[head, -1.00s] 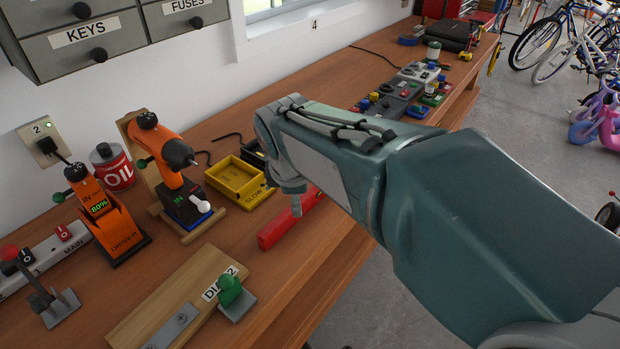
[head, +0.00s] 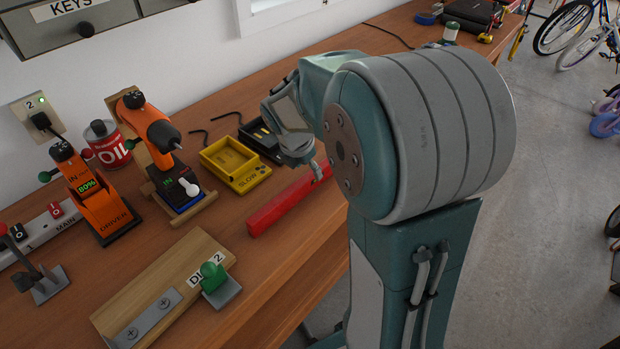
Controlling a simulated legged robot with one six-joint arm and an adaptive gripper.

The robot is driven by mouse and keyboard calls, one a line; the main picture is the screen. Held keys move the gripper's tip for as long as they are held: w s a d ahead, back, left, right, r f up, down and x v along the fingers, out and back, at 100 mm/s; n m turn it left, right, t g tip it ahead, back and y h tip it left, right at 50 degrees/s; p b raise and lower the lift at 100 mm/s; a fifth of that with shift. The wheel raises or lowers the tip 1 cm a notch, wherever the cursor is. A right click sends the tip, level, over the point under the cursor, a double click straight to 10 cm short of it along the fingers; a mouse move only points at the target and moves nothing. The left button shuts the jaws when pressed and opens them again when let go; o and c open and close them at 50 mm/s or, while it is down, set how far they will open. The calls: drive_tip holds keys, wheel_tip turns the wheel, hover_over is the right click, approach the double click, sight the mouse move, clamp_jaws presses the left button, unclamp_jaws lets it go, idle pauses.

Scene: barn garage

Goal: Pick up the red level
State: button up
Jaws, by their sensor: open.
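The red level (head: 284,204) is a long red bar lying flat on the wooden workbench near its front edge. Its right end runs behind my arm, so that end is partly hidden. My gripper (head: 316,172) hangs above the level's right part, with a fingertip showing close to the bar. The gripper is open and the level lies on the bench. Whether the fingertip touches the bar cannot be told. The rest of the gripper is hidden behind my arm.
A yellow tray (head: 238,180) and a dark tray (head: 262,150) stand behind the level. Orange drills (head: 150,130), an oil can (head: 108,150) and a wooden board (head: 150,290) with a green knob (head: 213,277) are to the left. Bare bench surrounds the level's left end.

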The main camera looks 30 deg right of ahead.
sight(311, 172)
drive_tip(key=d+f, duration=0.2)
drive_tip(key=f, duration=0.1)
drive_tip(key=d+f, duration=0.1)
drive_tip(key=shift+w+d+f, duration=0.15)
drive_tip(key=shift+w+f, duration=0.1)
drive_tip(key=shift+w, duration=0.05)
drive_tip(key=shift+f, duration=0.25)
drive_tip(key=shift+a, duration=0.6)
drive_tip(key=shift+c, duration=0.6)
drive_tip(key=c, duration=0.6)
drive_tip(key=shift+d, duration=0.25)
clamp_jaws()
drive_tip(key=shift+d, duration=0.15)
